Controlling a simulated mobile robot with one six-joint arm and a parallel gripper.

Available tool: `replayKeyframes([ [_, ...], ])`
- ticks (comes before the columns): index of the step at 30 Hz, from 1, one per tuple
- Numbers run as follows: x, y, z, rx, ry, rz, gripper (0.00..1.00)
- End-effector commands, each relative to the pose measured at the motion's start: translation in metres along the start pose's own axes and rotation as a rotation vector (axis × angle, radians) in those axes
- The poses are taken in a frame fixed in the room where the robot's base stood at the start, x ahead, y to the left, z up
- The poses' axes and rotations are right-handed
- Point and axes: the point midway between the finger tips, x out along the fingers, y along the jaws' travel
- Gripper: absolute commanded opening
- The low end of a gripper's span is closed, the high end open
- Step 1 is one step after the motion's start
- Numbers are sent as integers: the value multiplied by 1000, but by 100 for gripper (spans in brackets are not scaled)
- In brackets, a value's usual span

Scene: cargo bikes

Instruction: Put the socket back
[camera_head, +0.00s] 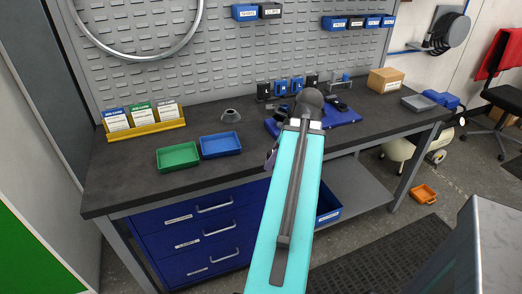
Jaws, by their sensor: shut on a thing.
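My turquoise arm (288,200) rises from the bottom of the view to a dark joint (311,99) in front of the workbench. It hides what lies behind it. A small dark part (271,157) shows at the arm's left edge, too little to tell what it is. I cannot make out my gripper's fingers or anything between them. I cannot pick out a socket for certain. A blue mat or tray (345,117) with small dark items lies on the bench, partly hidden by my arm.
The dark workbench (130,180) carries a green tray (177,157), a blue tray (220,145), a grey cone-shaped piece (231,116), a yellow card holder (145,130), a cardboard box (385,80) and a grey tray (418,102). An orange tray (424,194) lies on the floor.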

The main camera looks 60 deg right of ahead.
Motion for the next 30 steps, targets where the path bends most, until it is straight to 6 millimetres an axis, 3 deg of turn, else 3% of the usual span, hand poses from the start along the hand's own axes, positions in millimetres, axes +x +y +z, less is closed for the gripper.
replayKeyframes([
  [30,1,-15,9,-2,-2,2,1],
])
